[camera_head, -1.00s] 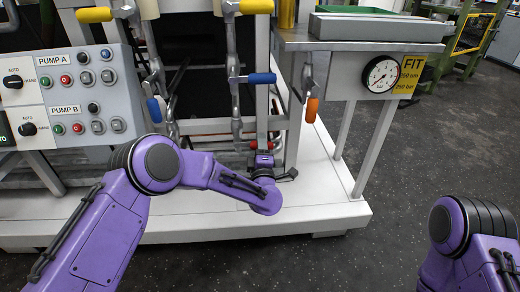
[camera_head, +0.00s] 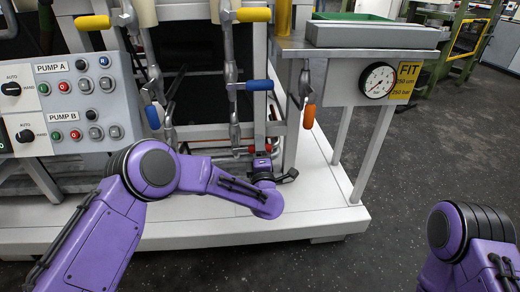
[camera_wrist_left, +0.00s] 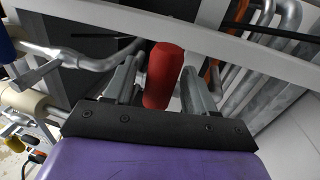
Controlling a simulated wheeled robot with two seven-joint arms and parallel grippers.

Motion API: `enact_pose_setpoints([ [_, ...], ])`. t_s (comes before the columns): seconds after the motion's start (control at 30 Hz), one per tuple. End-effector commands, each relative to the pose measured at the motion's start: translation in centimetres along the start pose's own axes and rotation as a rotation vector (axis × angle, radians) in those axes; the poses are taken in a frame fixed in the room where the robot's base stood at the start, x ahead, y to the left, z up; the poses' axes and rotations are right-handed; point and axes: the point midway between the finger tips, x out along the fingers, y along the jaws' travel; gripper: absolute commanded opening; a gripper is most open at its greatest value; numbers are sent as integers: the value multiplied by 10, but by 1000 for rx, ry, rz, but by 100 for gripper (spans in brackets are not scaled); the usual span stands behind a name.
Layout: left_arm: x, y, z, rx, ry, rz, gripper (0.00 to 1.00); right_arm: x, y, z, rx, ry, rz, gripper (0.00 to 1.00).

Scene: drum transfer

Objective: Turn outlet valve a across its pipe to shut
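A red valve handle (camera_wrist_left: 164,76) stands between the two grey fingers of my left gripper (camera_wrist_left: 160,88) in the left wrist view. The fingers are open around it, with narrow gaps on both sides near its lower end. In the head view my left gripper (camera_head: 262,160) is low at the pipework, and only a little of the red handle (camera_head: 261,148) shows beside it. The frames show no label on the valve, so I cannot tell whether it is outlet valve a. My right arm (camera_head: 468,240) is at the lower right; its gripper is out of view.
Blue handles (camera_head: 259,85), an orange handle (camera_head: 309,116) and a yellow handle (camera_head: 253,15) sit on nearby pipes. A control panel (camera_head: 75,100) is at left. A pressure gauge (camera_head: 378,80) hangs at right. The floor (camera_head: 430,160) at right is clear.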

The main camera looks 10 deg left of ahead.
Motion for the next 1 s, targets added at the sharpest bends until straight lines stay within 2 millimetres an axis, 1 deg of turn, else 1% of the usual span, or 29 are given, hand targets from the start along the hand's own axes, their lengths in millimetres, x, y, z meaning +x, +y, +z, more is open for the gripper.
enact_pose_setpoints([
  [0.27,-2,1,-1,4,1,1,54,-1,0,-1,0,0,0,55],
  [0.37,-15,3,1,4,-2,1,54,-6,0,-3,0,1,0,55],
  [0.6,-72,3,1,6,-5,0,54,-18,2,-9,-2,3,0,55],
  [0.7,-90,2,1,4,-3,0,54,-21,2,-11,-2,4,1,55],
  [0.8,-101,1,0,3,0,1,54,-22,2,-11,-2,4,1,55],
  [1.0,-104,0,-1,2,2,1,54,-22,2,-11,-2,4,1,55],
])
